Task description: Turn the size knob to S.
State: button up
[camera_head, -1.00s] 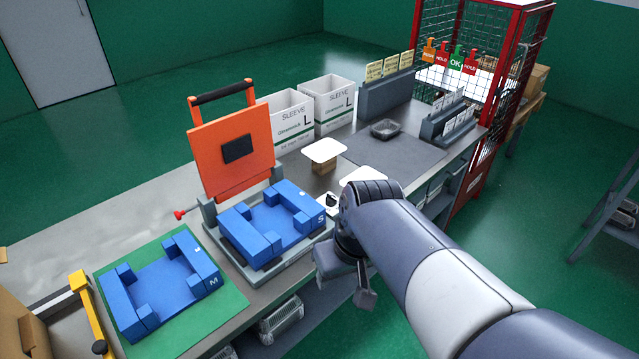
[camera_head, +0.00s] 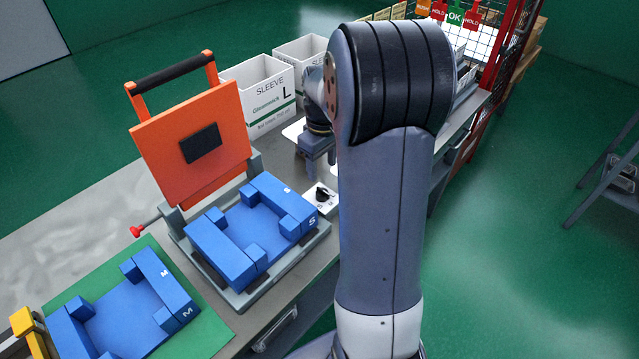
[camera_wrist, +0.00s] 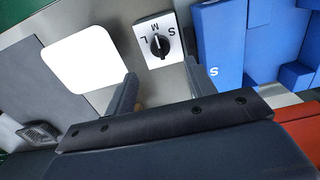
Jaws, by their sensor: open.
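The size knob (camera_wrist: 160,44) is a black round dial with a raised grip bar, on a white plate (camera_wrist: 165,62) lettered L, M and S. In the wrist view its bar runs roughly toward M; which end is the pointer is hard to tell. The knob also shows in the head view (camera_head: 322,194), beside the blue S fixture. My gripper (camera_wrist: 160,72) is open and empty, with one finger either side of the plate's near edge in the picture. It is apart from the knob. In the head view my gripper (camera_head: 318,155) hangs over the bench beyond the knob, partly hidden by my arm.
The blue S fixture (camera_head: 245,230) sits right beside the knob, under a raised orange lid (camera_head: 190,140). A blue M fixture (camera_head: 125,310) lies on a green mat. A white pad (camera_wrist: 83,60) and a dark tray (camera_wrist: 38,132) are left of the knob in the wrist view. SLEEVE boxes (camera_head: 258,95) stand behind.

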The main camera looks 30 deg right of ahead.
aim_at(322, 190)
notch_tip(322, 190, down, 8)
jog(key=shift+f+p, duration=0.25)
jog(key=shift+p, duration=0.1)
jog(key=shift+c, duration=0.5)
jog(key=c, duration=0.9)
jog(key=shift+o, duration=0.2)
jog(key=shift+m, duration=0.3)
jog(key=m+b, duration=0.1)
jog(key=m, duration=0.4)
jog(key=shift+m+b, duration=0.3)
jog(key=shift+b, duration=0.05)
jog(key=m+b, duration=0.1)
jog(key=m, duration=0.4)
jog(key=shift+m, duration=0.4)
